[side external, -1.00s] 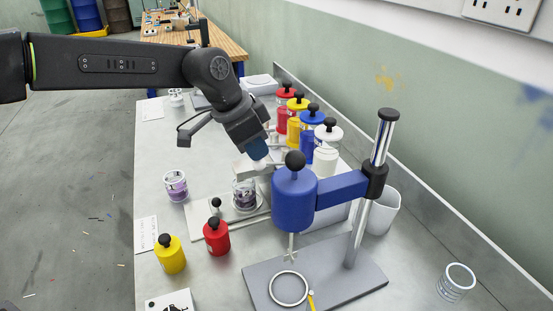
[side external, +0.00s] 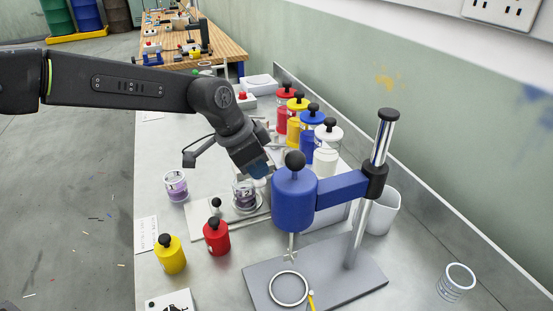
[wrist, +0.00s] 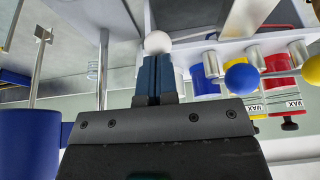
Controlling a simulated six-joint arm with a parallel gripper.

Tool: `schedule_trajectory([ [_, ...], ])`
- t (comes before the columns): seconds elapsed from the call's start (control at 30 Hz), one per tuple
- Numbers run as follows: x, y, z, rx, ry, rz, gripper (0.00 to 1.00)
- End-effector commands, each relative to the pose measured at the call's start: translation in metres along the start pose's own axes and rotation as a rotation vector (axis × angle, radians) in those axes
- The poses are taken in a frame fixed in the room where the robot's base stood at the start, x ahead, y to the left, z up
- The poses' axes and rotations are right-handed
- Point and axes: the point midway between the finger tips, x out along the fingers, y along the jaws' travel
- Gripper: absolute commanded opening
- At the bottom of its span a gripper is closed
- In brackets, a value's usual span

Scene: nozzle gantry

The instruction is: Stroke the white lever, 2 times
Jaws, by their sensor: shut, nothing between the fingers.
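The white lever's round knob (wrist: 157,42) shows in the wrist view, just beyond my fingertips. My gripper (wrist: 157,60) has its two dark blue fingers pressed together and empty, with the tips at the knob's near edge; whether they touch it I cannot tell. In the side view my gripper (side external: 258,168) points down, left of the white-capped jar (side external: 327,148) and behind the blue press head; the lever is hidden there.
Blue (wrist: 242,78) and yellow (wrist: 312,70) lever knobs sit to the right in the wrist view. The blue press head (side external: 295,198) on its post stands close in front. Red (side external: 217,236) and yellow (side external: 170,255) bottles and another purple cup (side external: 176,186) stand left.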

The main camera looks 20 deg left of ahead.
Motion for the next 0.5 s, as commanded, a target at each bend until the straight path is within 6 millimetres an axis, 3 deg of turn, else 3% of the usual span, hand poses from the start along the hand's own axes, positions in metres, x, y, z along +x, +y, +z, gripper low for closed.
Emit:
schedule_trajectory([
  [0.23,-0.004,0.000,-0.002,0.001,0.000,0.000,0.00],
  [0.5,-0.032,0.000,-0.014,0.001,0.001,0.000,0.00],
])
